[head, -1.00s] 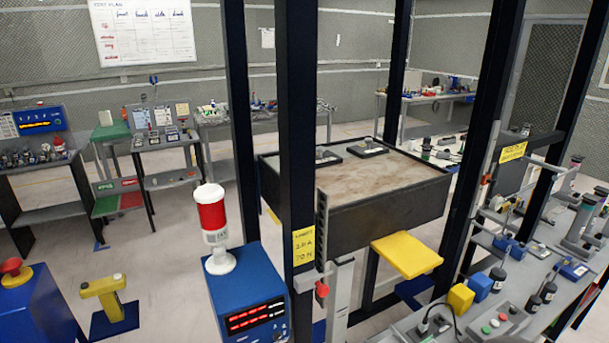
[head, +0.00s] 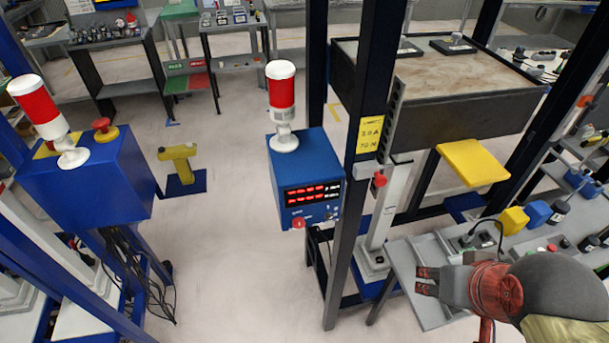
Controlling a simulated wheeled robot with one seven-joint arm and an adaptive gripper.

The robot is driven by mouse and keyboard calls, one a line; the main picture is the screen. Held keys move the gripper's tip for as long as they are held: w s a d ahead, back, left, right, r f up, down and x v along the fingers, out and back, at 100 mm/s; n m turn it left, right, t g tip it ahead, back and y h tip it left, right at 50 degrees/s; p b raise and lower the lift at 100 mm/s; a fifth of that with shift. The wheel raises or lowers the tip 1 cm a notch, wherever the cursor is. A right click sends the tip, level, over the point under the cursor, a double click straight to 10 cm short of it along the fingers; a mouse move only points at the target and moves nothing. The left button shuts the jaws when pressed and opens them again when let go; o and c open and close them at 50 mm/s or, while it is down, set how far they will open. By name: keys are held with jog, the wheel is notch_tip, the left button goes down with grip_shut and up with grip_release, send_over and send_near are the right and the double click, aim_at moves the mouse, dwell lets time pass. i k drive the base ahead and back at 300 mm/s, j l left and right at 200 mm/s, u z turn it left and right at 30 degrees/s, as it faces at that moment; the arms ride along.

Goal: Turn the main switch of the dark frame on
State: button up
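The dark frame (head: 370,75) has tall black posts around a heavy, worn-topped table. A blue control box (head: 306,172) with red lit displays stands at its left post. A red round knob (head: 298,223) sits low on the box's front; it may be the main switch, but its setting is too small to read. My gripper (head: 422,281) is at the lower right, pointing left, apart from the box and knob. Nothing shows between its fingers; their opening is unclear.
A grey bench (head: 425,255) with small devices lies beside and behind my gripper. A yellow plate (head: 472,162) juts from the table. Another blue machine (head: 88,180) with a red button stands at left. Open floor (head: 225,270) lies between it and the control box.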

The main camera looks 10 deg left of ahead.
aim_at(299, 222)
jog(key=k+j+u, duration=0.2)
jog(key=j, duration=0.2)
jog(key=k+j+u, duration=0.1)
jog(key=j+u, duration=0.15)
jog(key=j, duration=0.15)
jog(key=k+j+u, duration=0.2)
jog(key=j, duration=0.2)
jog(key=i, duration=0.1)
